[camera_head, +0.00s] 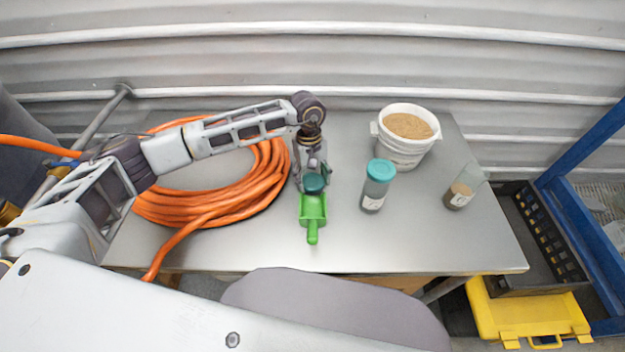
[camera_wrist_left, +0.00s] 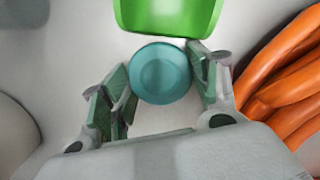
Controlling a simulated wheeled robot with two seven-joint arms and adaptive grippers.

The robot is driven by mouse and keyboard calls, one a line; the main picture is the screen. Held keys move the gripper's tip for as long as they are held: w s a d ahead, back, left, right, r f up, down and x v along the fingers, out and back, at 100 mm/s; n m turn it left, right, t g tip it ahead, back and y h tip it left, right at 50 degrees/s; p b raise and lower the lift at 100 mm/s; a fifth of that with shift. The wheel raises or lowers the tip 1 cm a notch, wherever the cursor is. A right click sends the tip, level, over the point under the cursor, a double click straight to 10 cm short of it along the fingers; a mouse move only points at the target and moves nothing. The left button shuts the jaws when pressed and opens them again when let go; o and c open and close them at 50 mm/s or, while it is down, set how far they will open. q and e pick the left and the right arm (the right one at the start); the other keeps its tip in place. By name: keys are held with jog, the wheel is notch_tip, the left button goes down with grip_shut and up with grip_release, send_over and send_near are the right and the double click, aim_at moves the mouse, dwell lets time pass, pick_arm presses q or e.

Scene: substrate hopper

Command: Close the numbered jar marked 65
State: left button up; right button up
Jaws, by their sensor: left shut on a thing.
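My left gripper (camera_head: 313,181) is low over the table and shut on a round teal lid (camera_head: 315,184). In the left wrist view the lid (camera_wrist_left: 160,73) sits between the two fingertips (camera_wrist_left: 165,80). I cannot tell whether it touches the table. To the right stands an open clear jar (camera_head: 460,190) with brown material in its lower part and a white label. Between them stands a grey-filled jar (camera_head: 375,191) with a teal lid on it and a white label. The label numbers are too small to read for certain. My right gripper is not in view.
A green scoop (camera_head: 312,211) lies just in front of the lid. A white bucket (camera_head: 402,153) of tan grain stands behind the jars. A coiled orange hose (camera_head: 250,188) covers the table's left side. The table front (camera_head: 420,245) is clear.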

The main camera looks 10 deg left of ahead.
aim_at(312, 180)
pick_arm(q)
notch_tip(312, 180, up, 8)
jog(key=shift+r+b, duration=0.2)
jog(key=shift+b, duration=0.6)
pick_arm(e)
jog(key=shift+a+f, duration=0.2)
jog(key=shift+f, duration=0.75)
pick_arm(q)
jog(key=shift+r, duration=0.55)
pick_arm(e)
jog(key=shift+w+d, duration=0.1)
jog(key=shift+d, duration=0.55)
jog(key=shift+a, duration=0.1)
